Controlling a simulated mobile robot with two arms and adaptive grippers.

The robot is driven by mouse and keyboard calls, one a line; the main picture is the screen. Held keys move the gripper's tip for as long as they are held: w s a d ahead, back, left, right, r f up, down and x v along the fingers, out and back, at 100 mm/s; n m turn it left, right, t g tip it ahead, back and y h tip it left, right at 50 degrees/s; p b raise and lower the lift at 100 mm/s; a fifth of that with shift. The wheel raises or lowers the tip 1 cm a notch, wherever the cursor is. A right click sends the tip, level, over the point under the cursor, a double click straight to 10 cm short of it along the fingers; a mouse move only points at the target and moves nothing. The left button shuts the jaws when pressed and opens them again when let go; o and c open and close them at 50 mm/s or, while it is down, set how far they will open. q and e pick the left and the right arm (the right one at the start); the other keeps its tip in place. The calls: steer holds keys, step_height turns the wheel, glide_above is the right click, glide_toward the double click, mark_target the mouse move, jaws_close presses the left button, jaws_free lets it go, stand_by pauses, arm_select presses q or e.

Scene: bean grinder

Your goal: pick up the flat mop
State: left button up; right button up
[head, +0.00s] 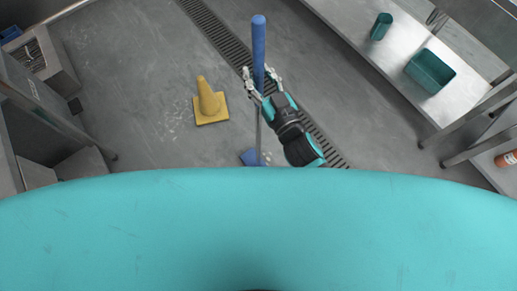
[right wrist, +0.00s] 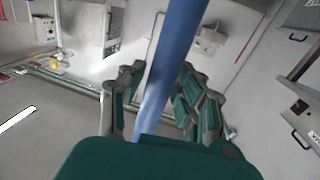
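The flat mop stands roughly upright, with a thick blue handle (head: 258,48), a thin grey pole below it and a blue head (head: 250,157) on the floor, partly hidden by my teal body. My right gripper (head: 262,74) is at the lower part of the blue handle, one finger on each side. The fingers look spread, with gaps beside the handle. In the right wrist view the blue handle (right wrist: 165,75) passes between the open fingers (right wrist: 160,90); contact cannot be told. My left gripper is not in view.
A yellow cone (head: 209,103) stands on the floor left of the mop. A floor drain grate (head: 217,29) runs diagonally behind it. A metal table (head: 400,62) at right bears a teal cup (head: 381,26) and a teal bin (head: 430,71). Open floor lies at left.

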jaws_close()
steer(key=shift+r, duration=0.1)
stand_by(0.5)
